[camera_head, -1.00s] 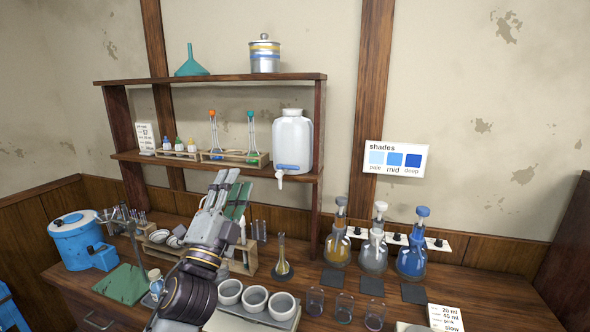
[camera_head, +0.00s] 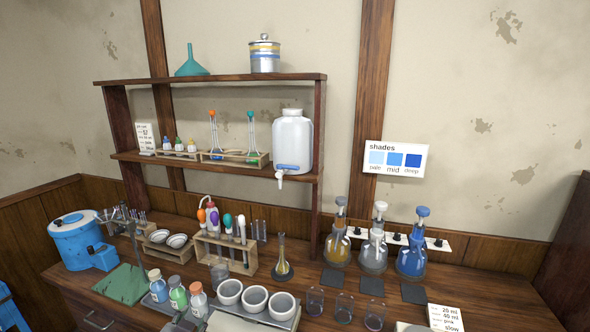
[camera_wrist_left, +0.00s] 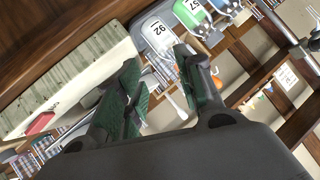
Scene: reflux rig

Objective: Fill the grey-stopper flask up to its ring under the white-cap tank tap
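The white-cap tank (camera_head: 292,140) stands on the right end of the lower shelf, its tap (camera_head: 281,177) hanging over the shelf's front edge. A long-necked flask (camera_head: 282,262) stands upright on a dark round base on the bench below the tap; its stopper looks greyish, but is too small to be sure. Two more long-necked flasks, with an orange stopper (camera_head: 212,114) and a teal stopper (camera_head: 250,116), stand in a shelf rack. My left gripper (camera_wrist_left: 157,58) is open in the left wrist view, green pads apart, with nothing visibly held. My right gripper is not in view.
A test-tube rack (camera_head: 226,255) stands left of the bench flask. Capped bottles (camera_head: 177,295) and white bowls (camera_head: 255,298) crowd the front. Three stoppered bottles (camera_head: 373,252) stand right. A blue tank (camera_head: 76,240) is at far left.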

